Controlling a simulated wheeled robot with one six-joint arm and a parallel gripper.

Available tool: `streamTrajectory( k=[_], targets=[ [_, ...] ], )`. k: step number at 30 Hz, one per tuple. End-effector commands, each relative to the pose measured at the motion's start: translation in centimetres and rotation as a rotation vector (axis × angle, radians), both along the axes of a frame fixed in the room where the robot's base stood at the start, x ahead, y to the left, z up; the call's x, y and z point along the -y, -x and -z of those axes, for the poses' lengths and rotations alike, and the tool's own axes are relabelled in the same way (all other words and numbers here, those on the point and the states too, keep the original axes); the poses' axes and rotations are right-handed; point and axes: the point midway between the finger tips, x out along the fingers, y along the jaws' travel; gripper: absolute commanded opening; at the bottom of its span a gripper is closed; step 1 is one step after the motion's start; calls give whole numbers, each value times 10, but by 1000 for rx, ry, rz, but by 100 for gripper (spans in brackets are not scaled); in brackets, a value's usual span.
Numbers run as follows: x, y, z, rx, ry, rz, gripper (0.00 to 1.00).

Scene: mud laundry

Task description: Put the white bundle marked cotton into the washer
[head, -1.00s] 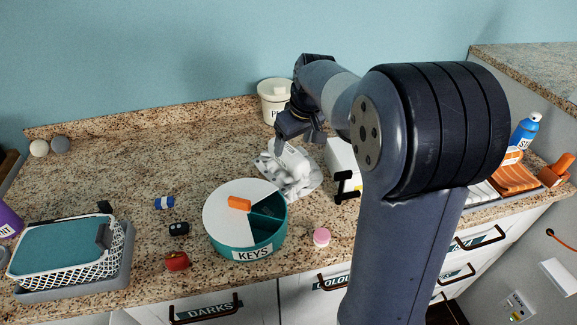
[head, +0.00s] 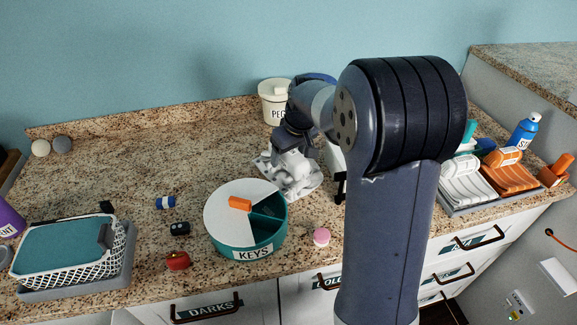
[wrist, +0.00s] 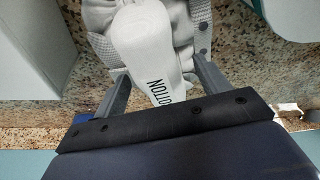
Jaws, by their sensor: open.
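The white bundle (wrist: 150,50) marked COTTON lies between the two fingers of my gripper (wrist: 160,66) in the wrist view. The fingers stand apart on either side of it, and I cannot tell whether they touch it. In the head view the white bundle (head: 290,168) lies on a pale, mottled grey-white thing (head: 308,184) on the counter, behind and right of the round keys box. My gripper (head: 293,146) points down at it and hides its upper part. I do not see a washer in either view.
The round teal-and-white KEYS box (head: 245,245) stands just in front left. A white peg tub (head: 275,100) is behind. A pink round item (head: 321,237) is in front. A basket (head: 70,275) stands far left. Orange and white racks (head: 508,178) stand right.

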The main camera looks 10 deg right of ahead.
Motion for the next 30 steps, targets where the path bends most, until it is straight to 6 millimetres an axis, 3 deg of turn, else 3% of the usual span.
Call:
streamTrajectory(
  k=[14,30],
  targets=[
    [0,0,3,0,0,0,70],
    [0,0,3,0,0,0,26]
  ],
)
